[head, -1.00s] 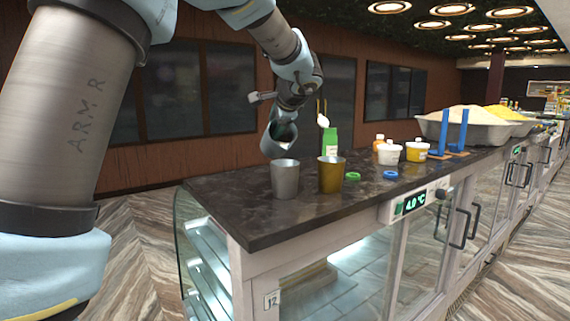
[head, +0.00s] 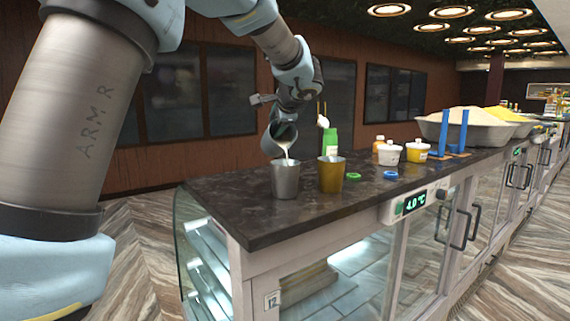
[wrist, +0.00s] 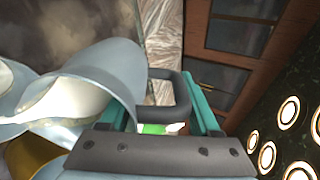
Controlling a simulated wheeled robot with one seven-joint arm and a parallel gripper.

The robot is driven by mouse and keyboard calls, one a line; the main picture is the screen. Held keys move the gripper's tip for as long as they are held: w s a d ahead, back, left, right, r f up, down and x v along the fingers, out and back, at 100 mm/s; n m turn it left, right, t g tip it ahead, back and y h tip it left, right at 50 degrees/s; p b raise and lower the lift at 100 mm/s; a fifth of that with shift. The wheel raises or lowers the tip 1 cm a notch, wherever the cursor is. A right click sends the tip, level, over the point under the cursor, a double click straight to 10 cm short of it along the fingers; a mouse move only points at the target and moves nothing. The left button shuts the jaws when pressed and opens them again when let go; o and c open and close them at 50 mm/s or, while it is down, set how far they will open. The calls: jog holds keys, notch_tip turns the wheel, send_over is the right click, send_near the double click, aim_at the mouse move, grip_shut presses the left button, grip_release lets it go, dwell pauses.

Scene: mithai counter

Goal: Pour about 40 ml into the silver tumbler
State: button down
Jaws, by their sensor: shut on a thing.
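A grey metal jug (head: 274,142) is tilted, its mouth toward the silver tumbler (head: 285,183), and a thin white stream falls from it into that tumbler. The silver tumbler stands upright on the dark counter, just below the jug; its liquid level is hidden in the head view. My gripper (head: 289,112) is above the tumbler, shut on the jug. In the wrist view the gripper's teal fingers (wrist: 165,98) close around the dark jug handle (wrist: 182,96), and white liquid lies in the tilted jug (wrist: 122,72).
A brass tumbler (head: 331,177) stands close to the right of the silver one. Behind are a green-labelled bottle (head: 330,143), white tubs (head: 389,154) and a yellow tub (head: 417,152).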

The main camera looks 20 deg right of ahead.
jog(key=shift+w, duration=0.45)
dwell(0.3)
jog(key=shift+s+r+t+b, duration=0.2)
jog(key=shift+r+t+b, duration=0.3)
jog(key=shift+b, duration=0.75)
jog(key=p, duration=0.3)
jog(key=shift+w, duration=0.3)
jog(key=shift+w+a+f+g+p, duration=0.1)
jog(key=shift+w+g+p, duration=0.15)
jog(key=shift+g+p, duration=0.3)
jog(key=shift+w+f+g, duration=0.2)
jog(key=shift+f+g, duration=0.1)
jog(key=shift+g, duration=0.05)
jog(key=shift+w+f+g+b, duration=0.15)
jog(key=shift+w+g+b, duration=0.15)
jog(key=shift+g, duration=0.4)
jog(key=shift+g, duration=0.3)
jog(key=shift+w+a+f+g, duration=0.1)
jog(key=shift+w+f+g, duration=0.15)
jog(key=shift+g, duration=0.65)
